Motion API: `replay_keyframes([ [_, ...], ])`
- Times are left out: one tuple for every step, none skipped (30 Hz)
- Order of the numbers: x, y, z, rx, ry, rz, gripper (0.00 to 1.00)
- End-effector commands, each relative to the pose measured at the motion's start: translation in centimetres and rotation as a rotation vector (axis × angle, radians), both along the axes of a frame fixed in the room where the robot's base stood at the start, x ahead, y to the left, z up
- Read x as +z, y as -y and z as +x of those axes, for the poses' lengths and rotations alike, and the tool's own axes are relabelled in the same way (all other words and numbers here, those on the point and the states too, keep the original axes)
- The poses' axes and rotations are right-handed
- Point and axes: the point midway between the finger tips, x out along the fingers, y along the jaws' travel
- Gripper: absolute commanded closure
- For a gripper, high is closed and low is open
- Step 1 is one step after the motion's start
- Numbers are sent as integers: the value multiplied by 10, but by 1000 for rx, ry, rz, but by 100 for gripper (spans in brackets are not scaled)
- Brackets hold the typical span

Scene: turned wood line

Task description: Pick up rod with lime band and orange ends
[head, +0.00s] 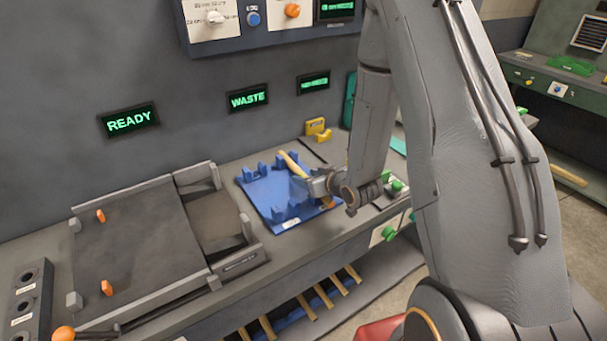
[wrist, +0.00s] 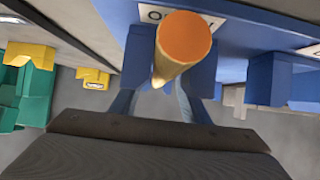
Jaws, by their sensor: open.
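A pale wooden rod (head: 291,161) lies across the blue fixture (head: 262,190) on the bench, in the head view. An orange end shows at its near side. In the wrist view the rod (wrist: 172,68) points its orange end face at the camera. I cannot make out a lime band; the middle of the rod is partly hidden by my gripper. My gripper (head: 316,184) is low over the fixture at the rod. In the wrist view my open gripper (wrist: 155,103) has one finger to each side of the rod's line; I cannot tell whether they touch it.
Blue upright supports (wrist: 270,80) stand on the fixture. Yellow blocks (head: 317,127) and green parts (wrist: 34,88) lie beyond it. A grey sloped feeder with orange pegs (head: 106,287) is at left. Several wooden rods (head: 307,305) lie in a rack below the bench.

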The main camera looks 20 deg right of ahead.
Motion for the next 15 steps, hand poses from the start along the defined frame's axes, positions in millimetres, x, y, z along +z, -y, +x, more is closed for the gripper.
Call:
replay_keyframes([
  [-1,-1,2,1,-1,0,58],
  [-2,-2,4,0,0,0,58],
  [-2,-2,5,0,0,0,58],
  [-3,-2,5,0,0,0,58],
  [-3,-2,5,0,0,0,58],
  [-3,-2,5,-1,0,0,58],
  [-3,-2,5,-1,0,0,58],
  [-3,-2,5,-1,0,0,58],
  [-3,-2,5,-1,0,0,58],
  [-3,-2,5,-1,0,0,60],
  [-3,-2,5,-1,0,0,65],
  [-3,-2,5,-1,0,0,71],
  [-3,-2,5,-1,0,0,76],
  [-3,-2,5,-1,0,0,81],
  [-3,-2,5,-1,0,0,88],
])
